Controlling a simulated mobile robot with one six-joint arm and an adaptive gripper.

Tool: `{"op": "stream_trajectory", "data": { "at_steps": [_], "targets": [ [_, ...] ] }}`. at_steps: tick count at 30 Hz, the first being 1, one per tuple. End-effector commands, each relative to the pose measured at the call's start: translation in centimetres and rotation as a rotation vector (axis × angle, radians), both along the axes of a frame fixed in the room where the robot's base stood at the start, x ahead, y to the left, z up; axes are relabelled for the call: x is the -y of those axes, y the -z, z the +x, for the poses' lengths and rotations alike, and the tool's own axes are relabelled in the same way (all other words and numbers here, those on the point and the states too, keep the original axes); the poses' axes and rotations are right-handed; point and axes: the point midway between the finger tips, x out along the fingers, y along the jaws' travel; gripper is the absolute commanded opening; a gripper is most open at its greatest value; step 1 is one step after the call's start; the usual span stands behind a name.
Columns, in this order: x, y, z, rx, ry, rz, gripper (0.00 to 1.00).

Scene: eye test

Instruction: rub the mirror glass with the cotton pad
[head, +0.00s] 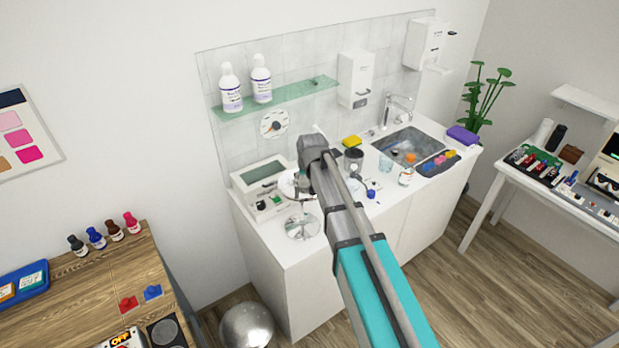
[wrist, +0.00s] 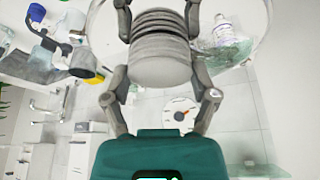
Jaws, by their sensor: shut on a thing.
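A round table mirror stands on the white counter in the head view; its glass (head: 287,185) is partly hidden by my arm, and its round base (head: 302,226) shows below. In the wrist view the mirror glass (wrist: 104,28) fills the top middle and reflects the room. My gripper (wrist: 162,72) is shut on the pale round cotton pad (wrist: 160,73), held face-on at the glass. Repeated bands and finger shapes beyond it look like reflections. I cannot tell whether the pad touches the glass. In the head view my gripper (head: 314,155) is by the mirror; the pad is hidden.
A white device with a screen (head: 262,188) stands left of the mirror. A dark cup (head: 353,160), a clear glass (head: 386,165) and a yellow sponge (head: 352,141) are to the right, before the sink (head: 405,148). A glass shelf (head: 285,97) with two bottles hangs above.

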Motion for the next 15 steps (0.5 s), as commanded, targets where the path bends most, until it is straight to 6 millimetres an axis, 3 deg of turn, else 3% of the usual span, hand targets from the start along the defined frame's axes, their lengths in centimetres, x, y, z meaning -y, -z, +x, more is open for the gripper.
{"op": "stream_trajectory", "data": {
  "at_steps": [15],
  "targets": [
    [-0.86, 0.08, 0.12, 0.0, 0.0, 0.001, 0.37]
  ]
}}
